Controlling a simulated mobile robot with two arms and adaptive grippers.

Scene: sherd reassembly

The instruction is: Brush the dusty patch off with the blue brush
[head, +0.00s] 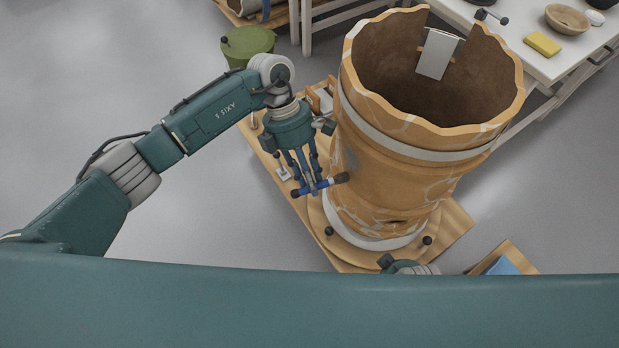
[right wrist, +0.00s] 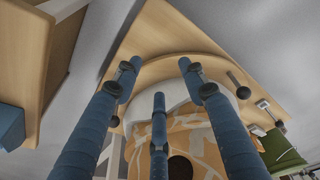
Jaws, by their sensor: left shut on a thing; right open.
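A large orange jar (head: 400,150) with a jagged rim, pale bands and pale joint lines stands on a round wooden base. A greyish patch (head: 347,158) shows on its left side, close to the brush; I cannot tell its full extent. My left gripper (head: 312,187) points down beside the jar, shut on the blue brush (head: 325,183). The brush lies roughly level, its dark right end near the jar wall; I cannot tell whether they touch. My right gripper (right wrist: 158,78) is open and empty in the right wrist view, with the jar's lower wall (right wrist: 205,135) beyond its fingers.
The jar's wooden board (head: 285,190) has dark knobs and small fittings. A white table (head: 540,65) with a yellow sponge (head: 542,44) and a bowl (head: 567,18) stands at upper right. A green bin (head: 247,45) stands behind my left arm. Open floor lies at left.

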